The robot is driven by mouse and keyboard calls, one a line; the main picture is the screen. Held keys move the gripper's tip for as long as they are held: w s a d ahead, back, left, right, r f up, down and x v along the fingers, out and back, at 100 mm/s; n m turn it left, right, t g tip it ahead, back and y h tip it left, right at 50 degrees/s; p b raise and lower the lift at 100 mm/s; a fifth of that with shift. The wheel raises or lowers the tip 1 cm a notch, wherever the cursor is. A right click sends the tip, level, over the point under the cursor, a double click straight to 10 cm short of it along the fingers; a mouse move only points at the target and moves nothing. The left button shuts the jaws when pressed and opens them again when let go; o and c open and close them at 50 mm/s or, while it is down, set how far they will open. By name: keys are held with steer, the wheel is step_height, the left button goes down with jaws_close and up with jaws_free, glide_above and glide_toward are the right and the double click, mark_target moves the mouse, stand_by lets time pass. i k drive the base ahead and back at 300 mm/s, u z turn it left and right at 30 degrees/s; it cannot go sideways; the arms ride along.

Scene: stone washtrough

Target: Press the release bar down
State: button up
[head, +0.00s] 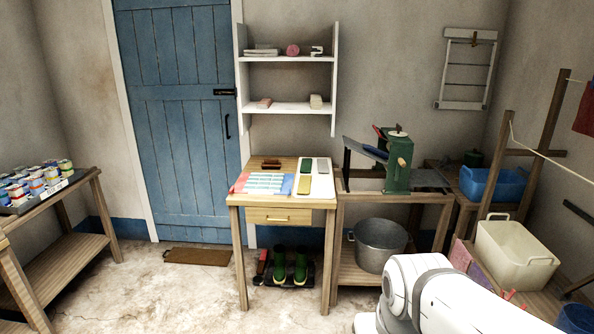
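A green wringer-like machine (398,178) stands on a wooden bench right of the centre. It has a pale round knob on top and a wooden knob on its front side. A dark blue bar-like part (374,153) slopes at its left, with a small red part (378,132) above it. I cannot tell which part is the release bar, or whether it is up or down. A white link of my arm shows at the bottom right. My gripper is out of view.
A metal tub (380,246) sits on the shelf under the machine. A wooden table (285,201) with cloths stands left of it. A cream basin (514,255) and a blue basin (486,186) are at the right.

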mark_target(377, 131)
steer(key=i, duration=1.55)
steer(key=z, duration=0.4)
steer(key=i, duration=1.4)
steer(key=z, duration=0.3)
